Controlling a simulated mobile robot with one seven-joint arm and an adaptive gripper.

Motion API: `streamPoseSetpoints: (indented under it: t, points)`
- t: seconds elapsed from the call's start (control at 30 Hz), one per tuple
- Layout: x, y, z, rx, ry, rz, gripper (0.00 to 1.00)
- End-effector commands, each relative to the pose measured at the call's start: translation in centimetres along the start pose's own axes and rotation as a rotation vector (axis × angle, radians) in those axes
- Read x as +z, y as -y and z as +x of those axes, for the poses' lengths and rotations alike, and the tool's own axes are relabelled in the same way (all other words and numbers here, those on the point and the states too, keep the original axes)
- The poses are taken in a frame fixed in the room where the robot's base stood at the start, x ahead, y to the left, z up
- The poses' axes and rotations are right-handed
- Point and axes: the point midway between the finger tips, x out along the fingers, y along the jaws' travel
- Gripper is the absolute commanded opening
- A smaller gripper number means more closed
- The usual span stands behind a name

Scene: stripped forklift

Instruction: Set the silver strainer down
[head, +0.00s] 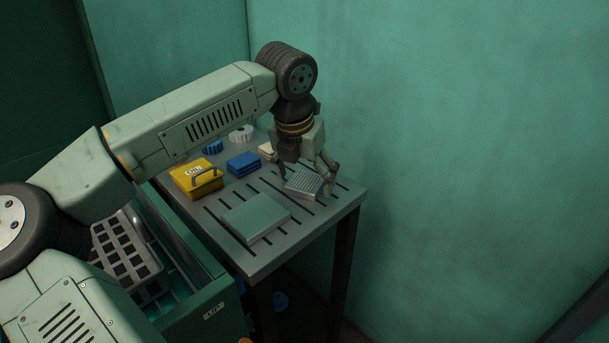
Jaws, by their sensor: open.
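The silver strainer (304,184) is a small, light grey block with a gridded top. It is at the right part of the slotted grey table (262,262) and looks tilted in the picture. My gripper (306,183) points down over it, with one finger at its left and one at its right. The fingers are spread open around the strainer. I cannot tell whether either finger touches it, or whether its whole underside rests on the table.
A flat grey-green plate (255,217) lies in front of the strainer. A yellow box with a handle (194,184), a blue block (243,162), a blue round part (213,147) and a white gear-like part (241,134) stand farther left and back. A green wall (450,150) rises behind the table.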

Motion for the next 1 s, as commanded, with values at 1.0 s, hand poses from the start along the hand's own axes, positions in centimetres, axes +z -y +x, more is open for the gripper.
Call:
streamPoseSetpoints:
  t: [1.0]
  points:
    - [0.1, 0.0, -12.2, 0.000, 0.000, 0.000, 0.78]
